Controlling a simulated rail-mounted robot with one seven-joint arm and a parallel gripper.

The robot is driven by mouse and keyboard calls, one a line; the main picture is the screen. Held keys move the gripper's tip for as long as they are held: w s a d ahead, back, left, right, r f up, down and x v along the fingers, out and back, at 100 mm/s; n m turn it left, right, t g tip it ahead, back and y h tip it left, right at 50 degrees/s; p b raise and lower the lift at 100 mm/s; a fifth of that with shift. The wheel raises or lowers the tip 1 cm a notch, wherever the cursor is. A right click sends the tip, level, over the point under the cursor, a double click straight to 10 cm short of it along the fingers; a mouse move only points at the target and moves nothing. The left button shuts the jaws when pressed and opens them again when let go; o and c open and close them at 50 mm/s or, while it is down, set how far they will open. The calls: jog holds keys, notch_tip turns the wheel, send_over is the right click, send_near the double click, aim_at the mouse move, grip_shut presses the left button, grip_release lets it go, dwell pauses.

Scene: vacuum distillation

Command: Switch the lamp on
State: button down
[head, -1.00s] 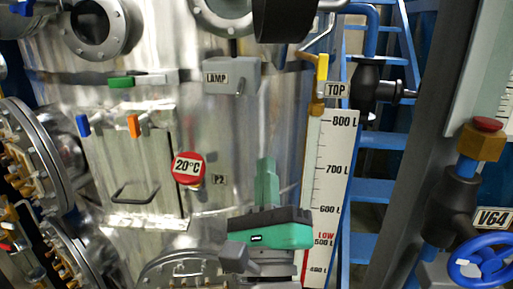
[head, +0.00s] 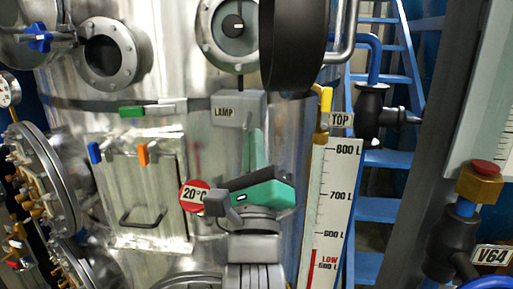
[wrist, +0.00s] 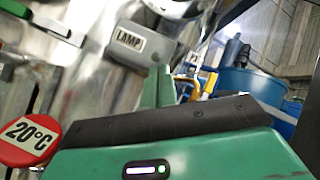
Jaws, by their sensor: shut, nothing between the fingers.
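The lamp switch box (head: 238,108) is a grey box with a LAMP label, fixed to the steel vessel. A small grey lever (head: 247,122) shows at its lower right. The box also shows in the wrist view (wrist: 142,46). My gripper (head: 255,145) is green, with its narrow fingers pointing up, shut and empty. In the head view its tips overlap the lower right of the box; whether they touch it I cannot tell. In the wrist view the fingers (wrist: 158,88) appear just below and right of the box.
A red 20°C disc (head: 193,195) is just left of my gripper. A green-and-white handle (head: 140,109) is left of the box. A dark cylinder (head: 294,45) hangs above right. The level scale (head: 335,200) with a yellow valve handle (head: 323,100) stands on the right.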

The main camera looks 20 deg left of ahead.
jog(key=shift+r, duration=0.1)
jog(key=shift+r+p, duration=0.15)
jog(key=shift+p, duration=0.5)
jog(key=shift+s+g, duration=0.1)
jog(key=shift+g, duration=0.2)
jog(key=shift+s+r+m+g+h+p, duration=0.15)
jog(key=shift+m+g+h+p, duration=0.2)
jog(key=shift+p, duration=0.75)
